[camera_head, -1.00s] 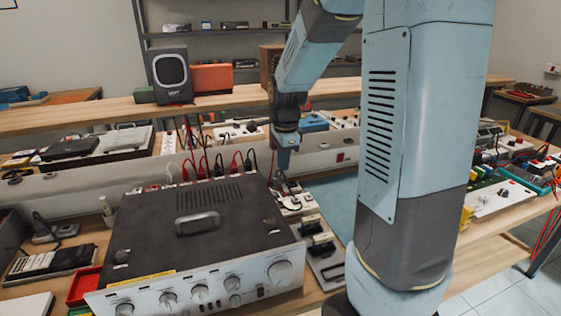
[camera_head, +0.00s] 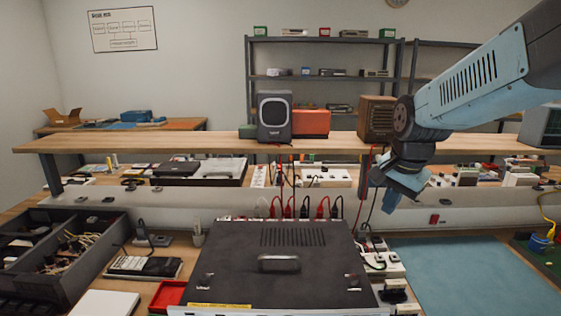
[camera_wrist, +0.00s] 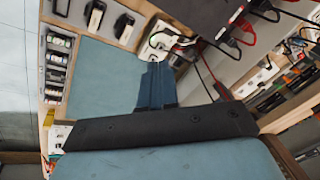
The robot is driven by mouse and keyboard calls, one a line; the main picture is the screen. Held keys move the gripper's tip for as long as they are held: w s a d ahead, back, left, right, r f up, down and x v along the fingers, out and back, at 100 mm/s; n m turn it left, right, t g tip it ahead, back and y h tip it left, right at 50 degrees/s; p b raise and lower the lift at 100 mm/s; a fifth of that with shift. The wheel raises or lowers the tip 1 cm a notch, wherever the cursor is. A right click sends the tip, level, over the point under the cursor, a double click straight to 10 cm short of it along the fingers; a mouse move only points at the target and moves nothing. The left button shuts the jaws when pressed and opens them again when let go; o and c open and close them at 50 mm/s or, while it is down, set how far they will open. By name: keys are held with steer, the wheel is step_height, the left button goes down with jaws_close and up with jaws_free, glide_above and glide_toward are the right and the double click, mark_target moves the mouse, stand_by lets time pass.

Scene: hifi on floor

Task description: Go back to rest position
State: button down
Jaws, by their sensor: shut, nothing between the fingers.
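My arm reaches in from the right edge of the head view. My gripper (camera_head: 384,197) hangs at its end, in front of the long shelf and above the workbench, to the right of a dark amplifier (camera_head: 225,262). In the wrist view my gripper's blue fingers (camera_wrist: 155,80) are together, with nothing between them. Below them there are a blue-green mat and a white power strip. My gripper is clear of the amplifier.
A wooden shelf (camera_head: 200,143) crosses behind the bench and carries a speaker (camera_head: 274,118), an orange box (camera_head: 311,123) and a wooden cabinet (camera_head: 377,119). Red and black cables (camera_head: 321,206) rise behind the amplifier. A blue-green mat (camera_head: 470,275) lies clear on the right.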

steer(key=s+r+n+t, duration=0.2)
steer(key=s+r+n, duration=0.2)
steer(key=s+n, duration=0.5)
steer(key=shift+s+a+r+n, duration=0.2)
steer(key=shift+s+a+n, duration=0.15)
steer(key=shift+s, duration=1.55)
steer(key=shift+s, duration=0.15)
